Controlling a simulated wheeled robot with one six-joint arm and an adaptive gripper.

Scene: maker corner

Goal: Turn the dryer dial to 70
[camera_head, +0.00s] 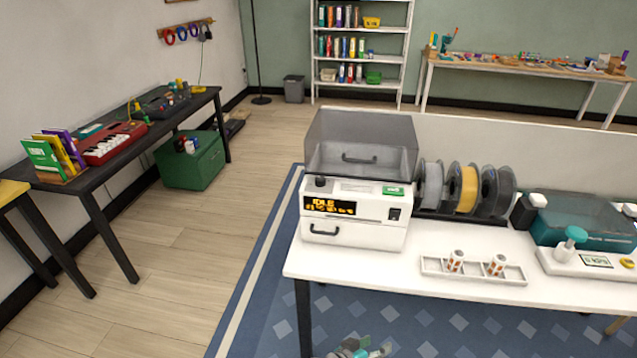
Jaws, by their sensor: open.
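The dryer (352,222) is a white box with a smoky see-through lid (340,135), at the left end of the white table. Its lid looks closed. A small black dial (320,182) sits at the upper left of its front, above a display with orange text that reads IDLE; the smaller line under it is too small to read. The dial's setting cannot be made out. My gripper (372,350) shows only in part at the bottom edge, low in front of the table, open, well apart from the dial. Nothing is seen between its fingers.
Filament spools (463,187) stand right of the dryer. A white tray (450,271) with two small rolls lies in front of them, and a teal machine (580,233) is further right. The table (345,268) has free room at its front left. The floor left of it is clear.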

